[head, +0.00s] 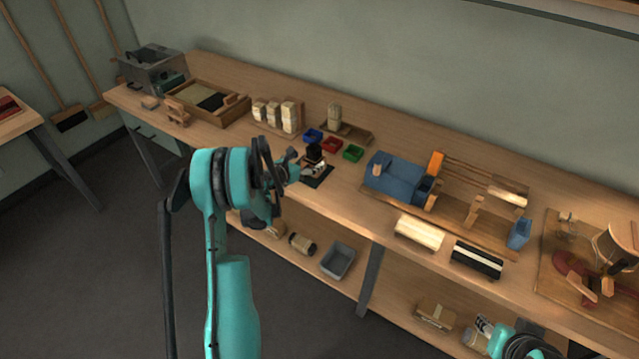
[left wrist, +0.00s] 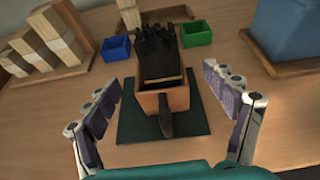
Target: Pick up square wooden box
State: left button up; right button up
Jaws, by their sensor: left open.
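The square wooden box (left wrist: 179,98) stands upright on a dark green mat (left wrist: 132,128) in the left wrist view. It is filled with dark bristles (left wrist: 160,55) that stick up above its rim, and a dark tongue-shaped piece is at its front. In the head view the bristles (head: 314,152) show as a dark block, with the box partly hidden by the gripper. My left gripper (left wrist: 160,82) is open, one finger to each side of the box, with gaps between; it also shows in the head view (head: 306,170).
Blue (head: 312,136), red (head: 332,145) and green (head: 353,152) bins stand behind the box. Wooden blocks (head: 277,114) are at the back left. A blue machine (head: 395,182) on a board is to the right. The bench's front edge is close to the mat.

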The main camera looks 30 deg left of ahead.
pick_arm(q)
jog(key=shift+s+f, duration=0.15)
jog(key=shift+f, duration=0.7)
jog(key=shift+w+f+m, duration=0.25)
jog(key=shift+f+m, duration=0.05)
jog(key=b+x, duration=0.1)
jog(key=x, duration=0.1)
jog(key=b+x, duration=0.1)
jog(key=x, duration=0.1)
jog(key=b+x, duration=0.1)
jog(key=x, duration=0.2)
jog(key=shift+w+a+r, duration=0.1)
jog(key=shift+w+r, duration=0.05)
jog(key=shift+r, duration=0.25)
jog(key=c, duration=1.3)
